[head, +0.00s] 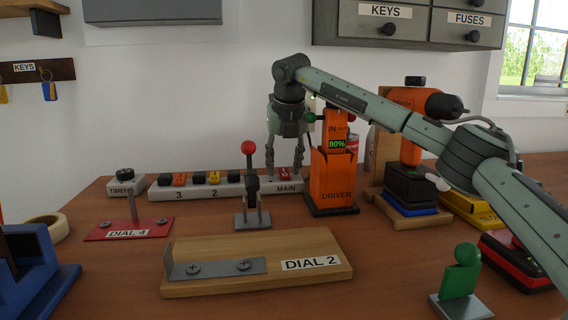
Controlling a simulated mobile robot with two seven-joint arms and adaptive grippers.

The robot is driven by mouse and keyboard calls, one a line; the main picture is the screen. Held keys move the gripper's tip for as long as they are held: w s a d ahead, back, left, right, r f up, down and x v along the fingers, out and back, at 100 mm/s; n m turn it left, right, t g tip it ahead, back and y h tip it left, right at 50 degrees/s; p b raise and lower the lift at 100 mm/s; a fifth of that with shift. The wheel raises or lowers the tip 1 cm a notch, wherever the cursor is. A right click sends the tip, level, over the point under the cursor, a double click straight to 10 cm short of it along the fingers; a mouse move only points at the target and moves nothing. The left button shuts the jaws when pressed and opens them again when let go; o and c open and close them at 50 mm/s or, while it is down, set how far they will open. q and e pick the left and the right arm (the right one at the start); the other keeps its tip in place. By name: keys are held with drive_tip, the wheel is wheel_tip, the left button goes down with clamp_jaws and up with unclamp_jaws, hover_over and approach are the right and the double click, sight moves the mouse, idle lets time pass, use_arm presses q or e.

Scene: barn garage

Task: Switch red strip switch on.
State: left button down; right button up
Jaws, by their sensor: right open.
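A long white power strip (228,187) lies along the back of the workbench, labelled 3, 2 and MAIN. A small red switch (284,174) sits at its right end, above the MAIN label. I cannot tell which way the switch is tipped. My right gripper (283,168) points straight down over that end, open, with one finger on each side of the red switch. I cannot tell whether the fingers touch the strip. Orange and yellow pieces (197,177) are along the rest of the strip. My left gripper is out of view.
An orange DRIVER holder (333,185) stands close to the right of the gripper. A red-knobbed lever (250,185) stands in front of the strip. A wooden DIAL 2 board (255,282) lies nearer. An orange drill (412,125) stands behind my right arm.

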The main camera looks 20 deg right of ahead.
clamp_jaws()
drive_tip(key=shift+w, duration=0.1)
drive_tip(key=shift+w+d+g+y, duration=0.1)
drive_tip(key=shift+w+g+y, duration=0.15)
drive_tip(key=shift+g, duration=0.6)
drive_tip(key=shift+w+g+y, duration=0.2)
drive_tip(key=shift+g+y, duration=0.05)
drive_tip(key=shift+g, duration=0.9)
unclamp_jaws()
drive_tip(key=shift+f, duration=0.1)
